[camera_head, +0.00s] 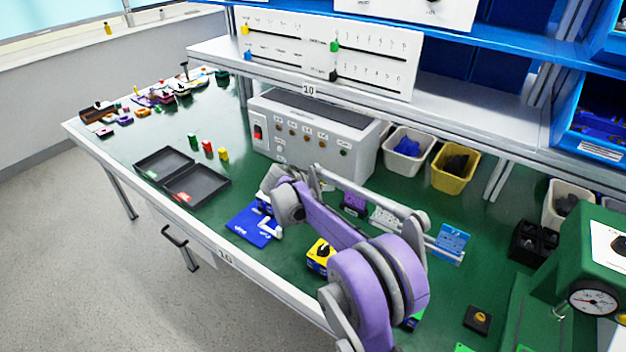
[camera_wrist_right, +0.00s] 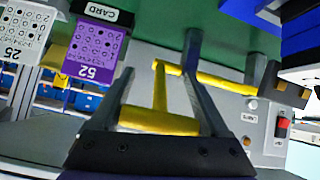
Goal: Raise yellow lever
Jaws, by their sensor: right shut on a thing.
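In the right wrist view a yellow lever (camera_wrist_right: 160,118) with a crossbar and stem lies between the two grey fingers of my right gripper (camera_wrist_right: 160,88), which is shut on it. A second yellow bar (camera_wrist_right: 225,83) runs off from the stem's far end toward the right. In the head view my purple and grey right arm reaches in from the lower right. My right gripper (camera_head: 272,188) is beside the grey control box, and the arm hides the lever there. My left gripper is in neither view.
The grey control box (camera_head: 312,132) stands behind the gripper. A blue flat piece (camera_head: 247,229) and a yellow box with a black knob (camera_head: 318,258) are close to the arm. Open black trays (camera_head: 196,184) lie left. Bins (camera_head: 455,172) and a green machine (camera_head: 590,255) stand right.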

